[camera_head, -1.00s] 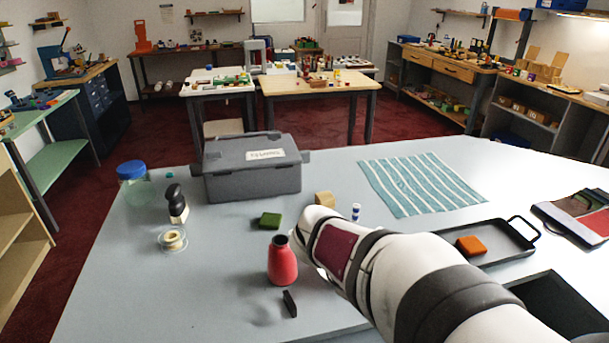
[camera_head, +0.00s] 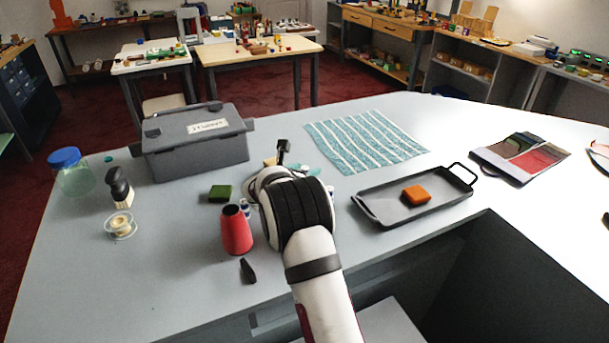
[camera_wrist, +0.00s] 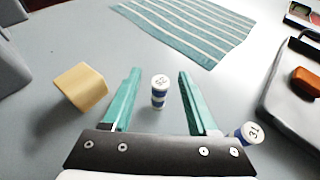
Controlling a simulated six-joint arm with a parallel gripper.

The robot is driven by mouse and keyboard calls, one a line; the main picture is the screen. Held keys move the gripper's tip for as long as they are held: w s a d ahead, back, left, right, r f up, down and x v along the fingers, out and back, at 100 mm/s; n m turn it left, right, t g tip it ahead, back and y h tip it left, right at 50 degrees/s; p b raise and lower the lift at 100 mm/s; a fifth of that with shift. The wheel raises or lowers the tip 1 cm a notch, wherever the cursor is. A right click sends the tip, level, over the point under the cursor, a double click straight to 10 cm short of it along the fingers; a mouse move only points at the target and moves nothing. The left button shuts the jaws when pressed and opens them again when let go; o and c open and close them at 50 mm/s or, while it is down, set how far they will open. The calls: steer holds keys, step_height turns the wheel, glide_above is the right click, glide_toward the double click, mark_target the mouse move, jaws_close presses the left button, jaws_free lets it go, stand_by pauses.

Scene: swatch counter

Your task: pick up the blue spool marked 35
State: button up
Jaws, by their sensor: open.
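A small white-and-blue spool (camera_wrist: 159,94) stands upright between the fingers of my gripper (camera_wrist: 158,74) in the wrist view. The number on its white top is turned and hard to read; it may be 35. My gripper is open, with one teal finger on each side of the spool and clear gaps to it. A second white-and-blue spool marked 31 (camera_wrist: 248,132) stands outside the right finger, partly hidden by the gripper. In the head view, my arm hides most of this area. Another small blue-and-white item (camera_head: 244,207) shows there beside my arm; its number is unreadable.
A wooden block (camera_wrist: 80,87) lies left of the left finger. A red vase (camera_head: 237,230), a black piece (camera_head: 247,271) and a green block (camera_head: 220,193) are left of my arm. A black tray (camera_head: 372,208) holding an orange block (camera_head: 416,195) is right. A striped cloth (camera_head: 365,140) lies behind.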

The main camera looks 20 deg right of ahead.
jaws_close()
steer(key=shift+r, duration=0.1)
